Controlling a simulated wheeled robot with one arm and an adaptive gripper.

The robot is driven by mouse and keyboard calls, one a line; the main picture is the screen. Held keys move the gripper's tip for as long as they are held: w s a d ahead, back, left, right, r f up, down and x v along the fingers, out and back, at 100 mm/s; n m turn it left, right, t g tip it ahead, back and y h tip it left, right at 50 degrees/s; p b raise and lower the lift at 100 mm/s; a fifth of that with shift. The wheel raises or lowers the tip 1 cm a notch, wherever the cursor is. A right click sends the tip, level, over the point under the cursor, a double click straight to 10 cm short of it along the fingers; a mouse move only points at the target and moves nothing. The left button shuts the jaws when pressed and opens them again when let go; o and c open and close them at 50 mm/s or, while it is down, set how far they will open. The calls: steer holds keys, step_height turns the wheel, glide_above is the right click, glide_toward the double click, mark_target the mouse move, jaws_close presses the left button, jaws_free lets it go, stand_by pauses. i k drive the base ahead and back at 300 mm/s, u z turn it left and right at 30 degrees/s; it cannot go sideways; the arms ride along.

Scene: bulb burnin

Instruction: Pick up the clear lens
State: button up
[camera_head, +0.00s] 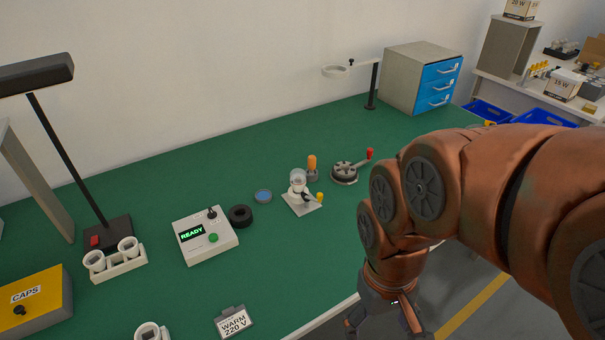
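No piece is plainly marked as the clear lens. A small round blue disc with a grey rim (263,196) lies flat on the green bench and could be a lens. A small clear, glassy piece (298,176) sits on a white fixture (302,205) just to its right; I cannot tell which is the lens. My gripper (384,328) hangs at the bottom edge, past the bench's front edge, well right of and nearer than both. Its fingers look spread apart, with nothing visible between them, though the tips are partly cut off.
A black ring (240,216) lies beside the blue disc. A control box reading READY (205,249) stands left of it. A round black-and-grey turntable with a red-knobbed handle (344,174) is at right. A ring on a stand (371,88) and blue drawers (437,84) stand at the back.

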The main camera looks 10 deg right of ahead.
mark_target(297, 176)
steer(key=u, duration=3.3)
steer(key=k, duration=1.05)
steer(key=z, duration=1.5)
steer(key=i, duration=0.5)
steer(key=u, duration=0.05)
